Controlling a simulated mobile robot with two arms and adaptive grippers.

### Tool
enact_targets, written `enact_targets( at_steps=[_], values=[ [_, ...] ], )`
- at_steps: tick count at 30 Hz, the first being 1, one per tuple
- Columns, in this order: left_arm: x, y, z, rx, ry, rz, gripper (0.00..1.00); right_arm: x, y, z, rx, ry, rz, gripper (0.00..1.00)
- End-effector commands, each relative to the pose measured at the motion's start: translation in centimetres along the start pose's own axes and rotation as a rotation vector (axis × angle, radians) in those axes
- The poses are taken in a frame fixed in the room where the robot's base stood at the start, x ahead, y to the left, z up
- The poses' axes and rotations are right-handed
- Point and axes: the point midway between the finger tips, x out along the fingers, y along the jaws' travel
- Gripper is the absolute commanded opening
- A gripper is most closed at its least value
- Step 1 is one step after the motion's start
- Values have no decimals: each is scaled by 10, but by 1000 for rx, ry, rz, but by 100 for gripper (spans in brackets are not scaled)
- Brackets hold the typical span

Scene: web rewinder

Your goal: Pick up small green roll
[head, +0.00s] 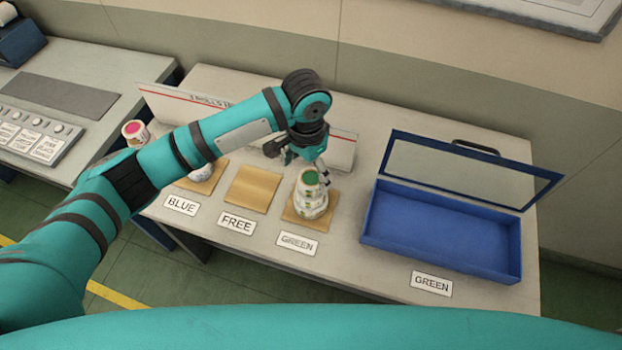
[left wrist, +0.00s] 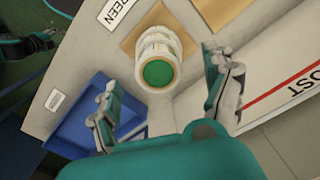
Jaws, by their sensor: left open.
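A small white roll with a green top (head: 310,177) sits upright on a wider white roll with green marks (head: 308,205), on the wooden square behind a GREEN label. The small roll's green end also faces the camera in the left wrist view (left wrist: 158,73). My left gripper (head: 303,164) is open, above and just behind the stack in the head view. In the left wrist view its two fingers (left wrist: 165,98) stand apart on either side, with the roll beyond them and no clear contact. A dark gripper-like part, seemingly my right gripper (left wrist: 35,44), shows at the upper left there.
An open blue box (head: 440,235) with a raised clear lid stands right of the stack. An empty wooden square (head: 253,187) lies at the FREE label (head: 237,223). A low white panel (head: 341,152) stands behind. A pink-topped roll (head: 134,130) is at the left.

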Motion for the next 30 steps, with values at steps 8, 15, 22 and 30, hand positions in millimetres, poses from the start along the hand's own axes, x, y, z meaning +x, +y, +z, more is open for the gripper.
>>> enact_targets(
  at_steps=[8,15,22,30],
  values=[
    [38,4,-8,0,-4,0,84,-16,0,-2,0,0,0,34],
    [49,4,-8,1,-1,-1,84,-16,0,-2,0,0,0,34],
    [48,4,-8,1,-1,-1,68,-16,0,-2,0,0,0,34],
    [48,4,-8,1,-1,-1,33,-16,0,-2,0,0,0,34]
  ],
)
